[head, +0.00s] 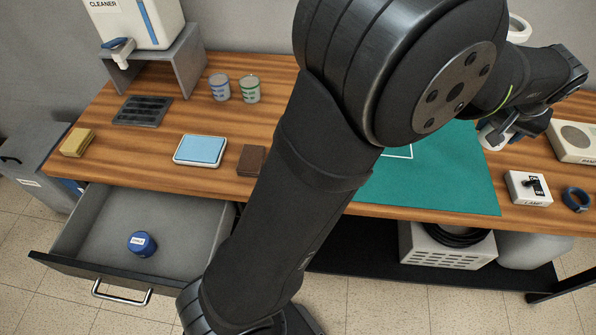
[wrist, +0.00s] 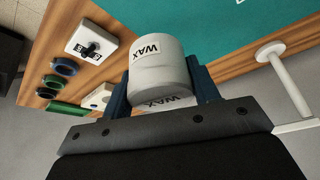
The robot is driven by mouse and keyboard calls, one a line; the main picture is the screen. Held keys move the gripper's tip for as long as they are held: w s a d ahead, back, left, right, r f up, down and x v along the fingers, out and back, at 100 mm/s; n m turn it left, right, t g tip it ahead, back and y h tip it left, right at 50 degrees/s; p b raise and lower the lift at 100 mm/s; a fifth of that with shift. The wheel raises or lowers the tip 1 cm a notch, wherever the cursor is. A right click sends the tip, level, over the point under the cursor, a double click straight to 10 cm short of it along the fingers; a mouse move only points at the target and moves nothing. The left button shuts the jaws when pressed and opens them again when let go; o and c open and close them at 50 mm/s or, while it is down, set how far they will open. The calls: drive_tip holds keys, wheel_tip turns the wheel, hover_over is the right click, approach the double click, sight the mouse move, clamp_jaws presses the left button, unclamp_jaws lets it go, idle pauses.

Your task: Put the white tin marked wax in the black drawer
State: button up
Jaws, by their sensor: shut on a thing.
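The white tin marked WAX (wrist: 160,68) is between my gripper's blue fingers (wrist: 160,90) in the wrist view, its lettering readable. In the head view the tin (head: 490,139) shows partly at the right, by my gripper (head: 506,132), over the right part of the bench near the green mat. My gripper is shut on the tin. The black drawer (head: 75,268) is pulled open at the lower left, with a black front, a metal handle and a grey inside. A blue tin (head: 142,244) stands in it, with free floor around it. My arm hides the area right of the drawer.
The wooden bench carries a green mat (head: 440,185), a white switch box (head: 527,187), a blue ring (head: 576,198), a blue pad (head: 201,150), a brown block (head: 251,160), two cups (head: 235,88) and a yellow block (head: 77,142). A grey bin (head: 35,165) stands left of the drawer.

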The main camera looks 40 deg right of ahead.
drive_tip(key=w+a+n+t+y, duration=0.1)
drive_tip(key=w+a+n, duration=0.2)
drive_tip(key=w, duration=0.8)
drive_tip(key=w+a+n+t+y, duration=0.1)
drive_tip(key=w+a+n, duration=0.2)
drive_tip(key=w, duration=0.8)
drive_tip(key=w+a+n+t, duration=0.1)
drive_tip(key=w+a+n, duration=0.25)
drive_tip(key=w, duration=0.65)
drive_tip(key=w+a+n+y, duration=0.2)
drive_tip(key=w+a+n, duration=0.2)
drive_tip(key=w+a, duration=0.8)
drive_tip(key=w+a+n+y, duration=0.1)
drive_tip(key=w+a+n, duration=0.2)
drive_tip(key=w+a, duration=0.35)
drive_tip(key=w+a+n+y, duration=0.1)
drive_tip(key=w+a+n, duration=0.15)
drive_tip(key=a, duration=0.65)
drive_tip(key=w+a+n+y, duration=0.1)
drive_tip(key=w+a+n, duration=0.2)
drive_tip(key=w+a, duration=0.35)
drive_tip(key=n+g+y, duration=0.2)
drive_tip(key=n+g, duration=0.3)
drive_tip(key=n, duration=0.7)
hover_over(106, 246)
drive_tip(key=d, duration=0.1)
wheel_tip(106, 246, down, 22)
drive_tip(key=f, duration=1.1)
drive_tip(key=shift+w+d, duration=0.1)
drive_tip(key=shift+d, duration=0.1)
